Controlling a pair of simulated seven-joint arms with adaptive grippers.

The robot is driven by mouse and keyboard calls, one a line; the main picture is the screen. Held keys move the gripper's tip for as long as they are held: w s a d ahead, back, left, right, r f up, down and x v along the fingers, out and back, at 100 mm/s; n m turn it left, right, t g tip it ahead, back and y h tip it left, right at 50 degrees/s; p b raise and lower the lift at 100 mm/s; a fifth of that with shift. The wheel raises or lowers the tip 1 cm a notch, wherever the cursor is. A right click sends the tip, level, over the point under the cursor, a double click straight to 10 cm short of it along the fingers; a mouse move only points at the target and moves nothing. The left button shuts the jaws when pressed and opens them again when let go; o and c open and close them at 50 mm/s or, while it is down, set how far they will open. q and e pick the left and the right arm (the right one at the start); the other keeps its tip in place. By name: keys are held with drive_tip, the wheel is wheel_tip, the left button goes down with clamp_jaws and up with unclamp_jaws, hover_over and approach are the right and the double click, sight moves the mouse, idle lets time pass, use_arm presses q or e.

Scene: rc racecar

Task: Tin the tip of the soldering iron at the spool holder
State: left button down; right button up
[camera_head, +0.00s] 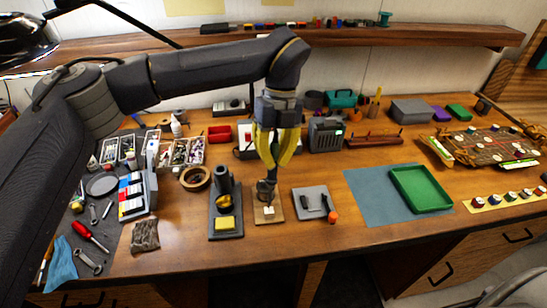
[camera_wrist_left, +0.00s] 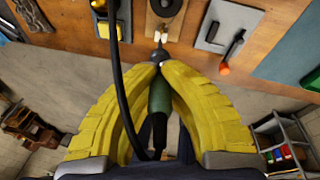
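My left gripper (camera_head: 274,162) has its yellow fingers closed around the soldering iron (camera_head: 272,173), which points down over the spool holder (camera_head: 277,215). In the left wrist view the fingers (camera_wrist_left: 160,66) press on the iron's green grip (camera_wrist_left: 160,97), and its black cable loops past on the left. The spool holder is a small wooden base (camera_wrist_left: 153,27) with a dark spool and two small white pieces (camera_wrist_left: 160,33) at its front. The iron's dark front end is close to these white pieces; I cannot tell whether the tip touches anything. The right gripper is not in view.
Left of the holder stands the iron stand (camera_head: 223,185) with a yellow sponge (camera_head: 225,223). To the right lies a grey plate (camera_head: 311,203) with a black handle and an orange-ended tool. Further right, a green tray (camera_head: 420,188) lies on a blue-grey mat (camera_head: 365,190).

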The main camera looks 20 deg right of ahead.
sight(273, 143)
use_arm(q)
drive_tip(key=shift+f, duration=0.5)
idle(0.9)
drive_tip(key=shift+r, duration=0.1)
idle(1.2)
drive_tip(key=shift+s+a+v, duration=0.15)
drive_tip(key=shift+v, duration=0.8)
drive_tip(key=shift+s+a+v, duration=0.1)
drive_tip(key=shift+s+v, duration=0.1)
drive_tip(key=shift+v, duration=0.75)
drive_tip(key=shift+s+a+v, duration=0.15)
drive_tip(key=shift+v, duration=0.85)
drive_tip(key=shift+r, duration=0.1)
